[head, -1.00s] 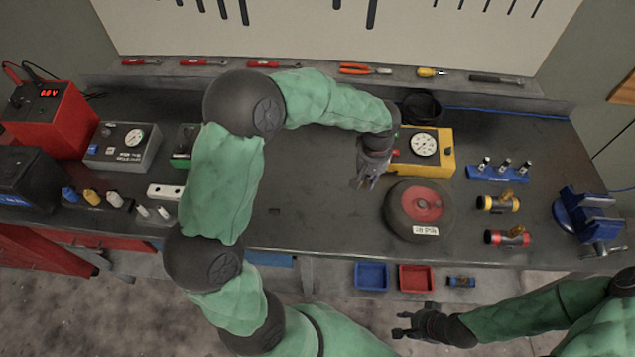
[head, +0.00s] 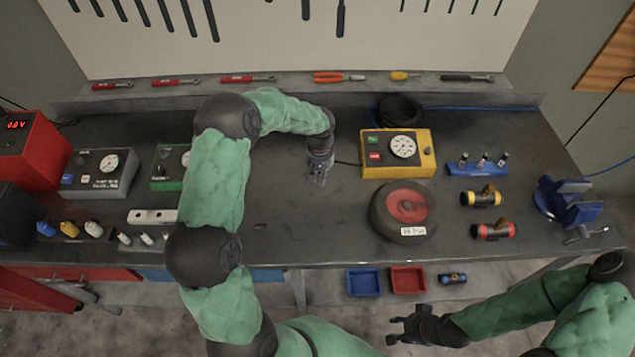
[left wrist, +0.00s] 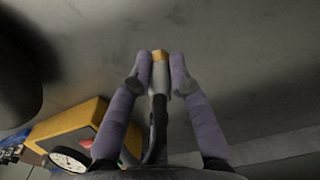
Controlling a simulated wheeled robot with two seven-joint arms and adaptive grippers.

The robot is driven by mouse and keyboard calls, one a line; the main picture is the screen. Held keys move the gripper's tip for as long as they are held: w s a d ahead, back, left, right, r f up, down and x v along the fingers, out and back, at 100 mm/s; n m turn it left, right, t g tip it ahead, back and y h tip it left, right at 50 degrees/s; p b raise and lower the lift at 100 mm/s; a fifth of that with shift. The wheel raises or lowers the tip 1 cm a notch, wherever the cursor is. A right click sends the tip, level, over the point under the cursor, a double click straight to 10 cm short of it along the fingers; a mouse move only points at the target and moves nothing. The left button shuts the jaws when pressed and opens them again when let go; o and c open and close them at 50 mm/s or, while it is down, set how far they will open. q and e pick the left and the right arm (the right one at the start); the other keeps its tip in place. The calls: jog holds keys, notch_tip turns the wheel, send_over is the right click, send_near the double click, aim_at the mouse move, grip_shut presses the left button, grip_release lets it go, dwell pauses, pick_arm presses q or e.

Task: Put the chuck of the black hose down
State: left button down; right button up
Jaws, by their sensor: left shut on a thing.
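My left gripper (head: 317,182) is over the bare middle of the bench, left of the yellow gauge box (head: 427,160). In the left wrist view its two purple fingers are closed on the chuck (left wrist: 160,88), a pale grey piece with a yellow tip. The black hose (left wrist: 157,135) runs from the chuck down toward the wrist. In the head view a short dark stretch of hose (head: 347,163) shows between the gripper and the yellow box. The chuck's height above the bench is hard to tell. My right gripper (head: 394,328) is open and empty in front of the bench.
A black wheel (head: 383,218) with a red hub lies in front of the yellow box. A black coil (head: 399,108) lies behind it. A green box (head: 165,172) and a white block (head: 153,216) are left of my left arm. The bench around the left gripper is clear.

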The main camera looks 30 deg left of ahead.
aim_at(317, 189)
pick_arm(q)
jog(key=shift+a+f, duration=0.3)
jog(key=shift+f, duration=0.05)
jog(key=f, duration=0.3)
jog(key=shift+w+a+f, duration=0.2)
jog(key=shift+f, duration=0.05)
jog(key=shift+f+b, duration=0.15)
jog(key=shift+b, duration=0.2)
jog(key=c, duration=1.1)
grip_release()
jog(key=shift+c, duration=0.2)
jog(key=shift+r, duration=0.2)
